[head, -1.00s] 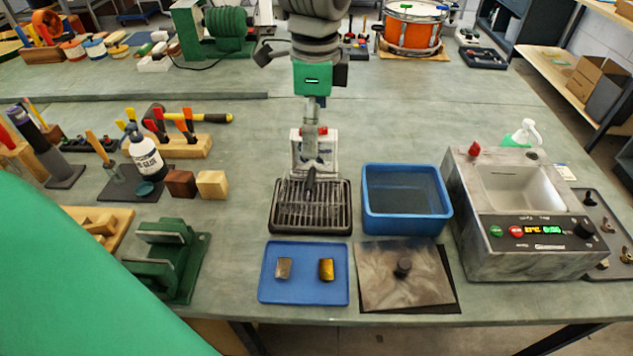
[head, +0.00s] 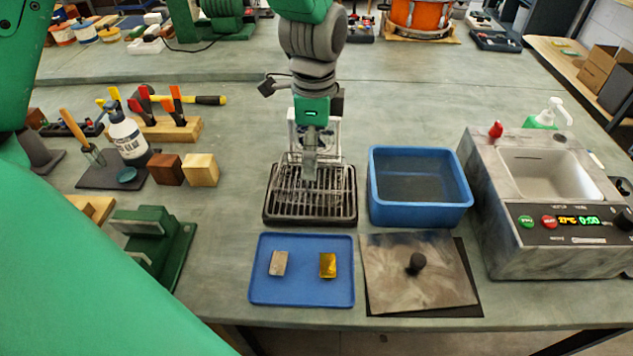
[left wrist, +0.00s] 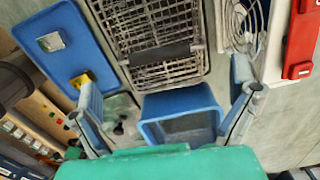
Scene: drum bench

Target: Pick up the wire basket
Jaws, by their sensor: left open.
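The wire basket (head: 340,208) is a grey mesh basket on a dark base at the middle of the bench. In the left wrist view the basket (left wrist: 140,22) lies beyond the fingers, with its dark handle (left wrist: 160,54) crossing it. My left gripper (head: 311,176) is above the basket in the head view and partly covers it. In the left wrist view my left gripper (left wrist: 162,82) has its two fingers wide apart, with nothing held between them. The handle appears ahead of the gap; contact is not visible. My right gripper is not in view.
A blue tub (head: 420,212) stands just right of the basket. In front are a blue tray (head: 302,290) with two small blocks and a flat plate with a knob (head: 415,264). A grey sink-like machine (head: 545,240) is at right. Wooden blocks (head: 167,170) and a green fixture (head: 150,240) are left.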

